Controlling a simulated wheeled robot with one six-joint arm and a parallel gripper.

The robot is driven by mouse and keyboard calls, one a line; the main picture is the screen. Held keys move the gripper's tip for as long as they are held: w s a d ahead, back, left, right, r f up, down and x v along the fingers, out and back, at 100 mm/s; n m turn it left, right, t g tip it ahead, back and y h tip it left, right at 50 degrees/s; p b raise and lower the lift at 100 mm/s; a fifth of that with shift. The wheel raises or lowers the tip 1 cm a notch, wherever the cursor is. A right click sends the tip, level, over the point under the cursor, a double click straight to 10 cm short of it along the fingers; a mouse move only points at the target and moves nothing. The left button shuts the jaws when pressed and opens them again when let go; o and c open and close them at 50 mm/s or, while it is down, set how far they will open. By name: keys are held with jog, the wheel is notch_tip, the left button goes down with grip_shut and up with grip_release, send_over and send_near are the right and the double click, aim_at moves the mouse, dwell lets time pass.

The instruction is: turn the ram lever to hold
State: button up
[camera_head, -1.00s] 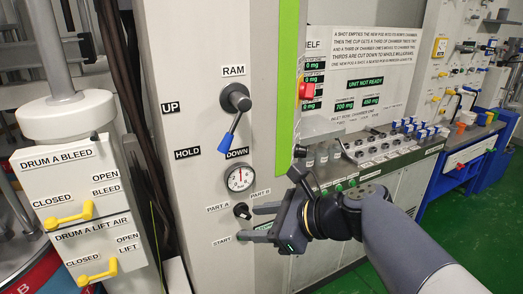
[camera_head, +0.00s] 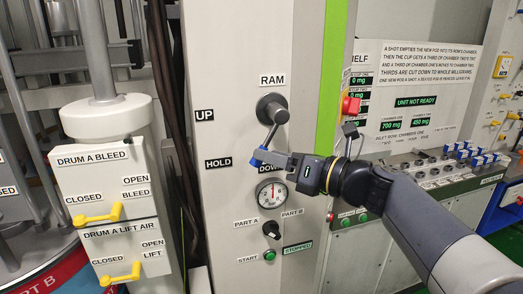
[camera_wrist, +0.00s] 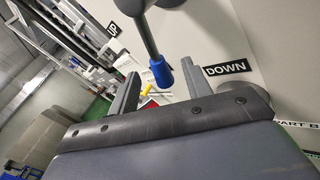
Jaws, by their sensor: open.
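The ram lever (camera_head: 268,134) hangs from a dark round hub under the RAM label (camera_head: 272,80). It points down and slightly left, close to the DOWN label and to the right of the HOLD label (camera_head: 218,162). Its blue grip (camera_head: 259,156) also shows in the wrist view (camera_wrist: 162,73). My gripper (camera_head: 272,158) is at the lever's lower end. In the wrist view its two open fingers (camera_wrist: 160,92) stand on either side of the blue grip, apart from it. In the head view my gripper partly covers the DOWN label (camera_head: 265,168).
A pressure gauge (camera_head: 271,193) sits just below my gripper, with a black selector knob (camera_head: 271,230) and a green start button (camera_head: 269,255) lower down. A red button (camera_head: 350,105) is to the right. Yellow drum levers (camera_head: 97,214) are at the left.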

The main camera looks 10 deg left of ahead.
jog(key=shift+x, duration=1.8)
jog(key=shift+c, duration=0.6)
grip_shut()
